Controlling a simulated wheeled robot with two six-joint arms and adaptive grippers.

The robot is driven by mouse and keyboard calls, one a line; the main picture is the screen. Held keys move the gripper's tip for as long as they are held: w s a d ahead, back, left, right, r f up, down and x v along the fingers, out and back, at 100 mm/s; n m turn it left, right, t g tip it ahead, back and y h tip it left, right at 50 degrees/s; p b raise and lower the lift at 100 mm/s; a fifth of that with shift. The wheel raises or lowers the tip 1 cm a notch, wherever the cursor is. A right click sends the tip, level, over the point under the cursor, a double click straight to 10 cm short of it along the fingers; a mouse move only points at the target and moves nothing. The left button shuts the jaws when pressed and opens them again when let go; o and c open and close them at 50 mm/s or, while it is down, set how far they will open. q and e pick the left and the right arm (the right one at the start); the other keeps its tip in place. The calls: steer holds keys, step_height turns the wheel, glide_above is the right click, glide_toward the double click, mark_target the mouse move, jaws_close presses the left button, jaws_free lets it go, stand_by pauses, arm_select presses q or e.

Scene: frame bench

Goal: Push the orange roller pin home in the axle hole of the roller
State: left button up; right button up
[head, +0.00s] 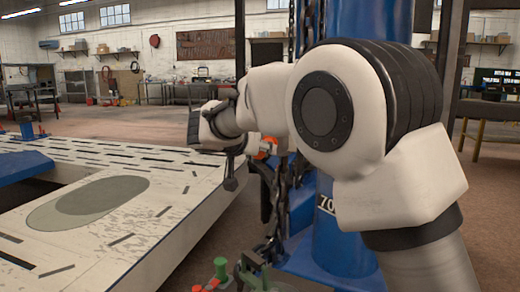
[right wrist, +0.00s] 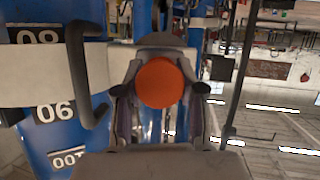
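The orange roller pin shows its round end in the right wrist view (right wrist: 160,83). A small part of it also shows in the head view (head: 265,147), in front of the blue post. My right gripper (right wrist: 160,95) has one finger on each side of the pin, close against its edges, and looks shut on it. In the head view my right gripper (head: 240,152) is partly behind my own wrist. The roller and its axle hole cannot be made out clearly. How deep the pin sits is hidden. My left gripper is not in view.
A blue post (head: 340,215) with dark chains (head: 275,205) stands close beside the right gripper. A pale slotted bench (head: 150,220) lies to the left. Numbered tags (right wrist: 55,111) sit on blue parts in the right wrist view. Red and green knobs (head: 220,266) are at the bottom.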

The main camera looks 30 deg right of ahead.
jaws_close()
steer(key=o, duration=0.9)
jaws_free()
steer(key=shift+d, duration=0.15)
